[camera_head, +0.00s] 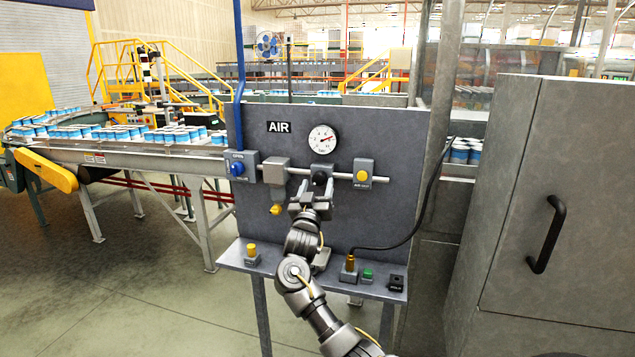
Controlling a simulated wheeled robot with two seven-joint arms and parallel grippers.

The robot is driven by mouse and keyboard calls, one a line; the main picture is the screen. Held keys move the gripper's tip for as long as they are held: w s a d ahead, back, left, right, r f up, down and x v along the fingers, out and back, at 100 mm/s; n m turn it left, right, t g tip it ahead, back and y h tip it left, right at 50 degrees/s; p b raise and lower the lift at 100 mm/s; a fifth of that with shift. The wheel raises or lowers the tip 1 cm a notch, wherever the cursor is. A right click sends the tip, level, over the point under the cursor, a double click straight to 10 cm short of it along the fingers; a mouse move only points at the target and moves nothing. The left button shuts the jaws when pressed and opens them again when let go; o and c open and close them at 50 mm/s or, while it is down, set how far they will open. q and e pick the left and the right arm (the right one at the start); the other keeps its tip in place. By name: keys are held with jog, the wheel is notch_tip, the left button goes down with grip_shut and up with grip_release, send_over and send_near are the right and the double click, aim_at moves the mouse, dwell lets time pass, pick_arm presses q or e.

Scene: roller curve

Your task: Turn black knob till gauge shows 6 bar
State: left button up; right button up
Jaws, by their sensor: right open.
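The round white gauge (322,139) is on the grey panel, right of the AIR label. Its red needle points to the upper right; the numbers are too small to read. The black knob (320,178) is below the gauge, on the regulator on the horizontal pipe. My right gripper (313,192) is open, its fingers pointing at the panel just below the knob. I cannot tell whether a finger touches the knob. My left gripper is not in view.
A blue knob (237,169) and a yellow knob (362,176) flank the regulator. A shelf (320,285) below carries a brass fitting with a black hose (410,232), a green button (367,273) and a yellow-topped part (251,249). A grey cabinet (560,180) stands at right.

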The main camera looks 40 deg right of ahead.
jog(key=shift+w+d+r, duration=0.2)
jog(key=shift+w+d, duration=0.15)
jog(key=shift+d, duration=0.05)
jog(key=c, duration=1)
jog(key=shift+r+n+p, duration=0.15)
jog(key=shift+n+p, duration=0.25)
jog(key=shift+p, duration=0.2)
jog(key=n+y+p, duration=0.1)
jog(key=n+p, duration=0.2)
jog(key=n+t+y+p, duration=0.1)
jog(key=n+p, duration=0.1)
jog(key=p, duration=0.1)
jog(key=n+t+y+p, duration=0.1)
jog(key=n+y+p, duration=0.1)
jog(key=n+p, duration=0.1)
jog(key=shift+s+d+r+n+p, duration=0.2)
jog(key=shift+s+n+p, duration=0.1)
jog(key=shift+p, duration=0.2)
jog(key=shift+f+n+t+y+p, duration=0.15)
jog(key=shift+n+t+y+p, duration=0.2)
jog(key=shift+n+p, duration=0.65)
